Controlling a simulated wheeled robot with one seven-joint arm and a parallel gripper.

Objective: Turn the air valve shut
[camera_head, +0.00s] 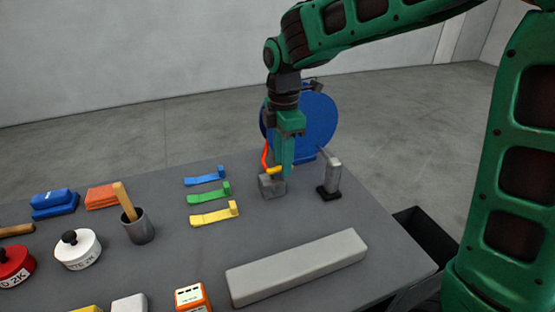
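The air valve seems to be the small grey block (272,187) near the table's back right edge, with a short yellow handle (274,170) on top. A curved orange-red piece (265,154) rises beside the handle, on its left. My gripper (285,168) points straight down, its green fingers at the right end of the yellow handle. The fingers overlap in this view, so their gap is hidden. I cannot tell whether they touch the handle or close on it.
A grey post on a black base (331,180) stands close on the right. A large blue disc (316,122) is behind my gripper. Blue, green and yellow levers (212,192) lie to the left. A long grey bar (297,267) lies in front, with bare table between.

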